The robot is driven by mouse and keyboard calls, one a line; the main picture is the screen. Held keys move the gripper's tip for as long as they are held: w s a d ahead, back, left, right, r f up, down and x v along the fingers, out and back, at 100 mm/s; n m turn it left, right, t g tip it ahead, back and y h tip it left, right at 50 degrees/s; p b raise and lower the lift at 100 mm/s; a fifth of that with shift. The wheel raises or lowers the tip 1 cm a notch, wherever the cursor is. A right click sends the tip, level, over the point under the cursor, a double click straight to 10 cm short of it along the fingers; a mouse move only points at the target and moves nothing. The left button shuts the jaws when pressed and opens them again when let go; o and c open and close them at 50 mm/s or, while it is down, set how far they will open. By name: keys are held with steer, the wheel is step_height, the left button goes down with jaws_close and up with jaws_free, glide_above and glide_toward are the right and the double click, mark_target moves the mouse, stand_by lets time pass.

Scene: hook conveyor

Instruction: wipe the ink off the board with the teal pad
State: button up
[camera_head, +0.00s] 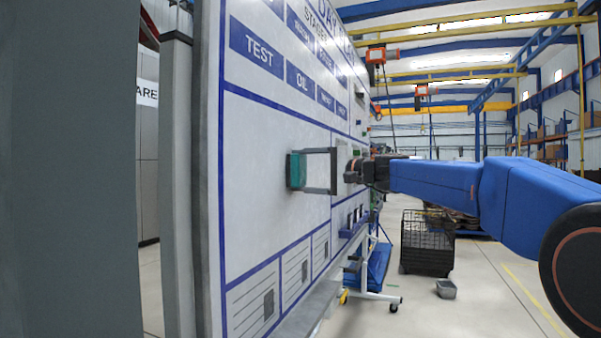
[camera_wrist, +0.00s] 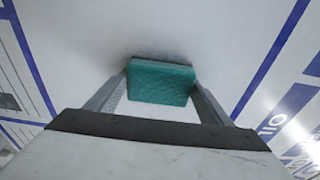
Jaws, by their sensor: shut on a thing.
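The teal pad (camera_head: 297,171) is held between the two long grey fingers of my gripper (camera_head: 308,170), close in front of the board. The wrist view shows the pad (camera_wrist: 160,82) between the fingertips, with a faint shadow on the board around it. I cannot tell whether the pad touches the surface. The white board (camera_head: 270,240) has blue lines, blue header labels such as TEST and OIL, and printed cards along the bottom. It also fills the wrist view (camera_wrist: 90,40). I see no clear ink mark; the pad and gripper hide part of the board.
A grey post (camera_head: 175,180) stands at the board's near edge. A ledge (camera_head: 310,310) runs below the board. Beyond are a black wire basket (camera_head: 427,243) and a small grey bin (camera_head: 446,289) on the floor. Open floor (camera_head: 490,300) lies to the right.

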mark_target(280, 171)
steer(key=w+d, duration=0.2)
steer(key=w, duration=0.4)
steer(key=w+d, duration=0.2)
steer(key=w, duration=0.5)
steer(key=shift+d, duration=0.3)
stand_by(1.1)
steer(key=shift+s+a, duration=0.75)
steer(key=shift+s, duration=1.45)
steer(key=shift+s+a, duration=0.8)
steer(key=shift+s, duration=1.35)
steer(key=shift+s+a, duration=0.75)
steer(key=shift+s, duration=1.45)
steer(key=shift+s+a, duration=0.4)
steer(key=shift+s, duration=0.65)
steer(key=shift+s+a, duration=0.45)
steer(key=shift+s, duration=0.65)
steer(key=shift+s+a, duration=0.4)
steer(key=shift+s, duration=0.65)
steer(key=shift+d, duration=0.1)
steer(key=shift+w+v, duration=0.15)
steer(key=shift+v, duration=1.3)
steer(key=shift+w+v, duration=0.15)
steer(key=shift+v, duration=1.3)
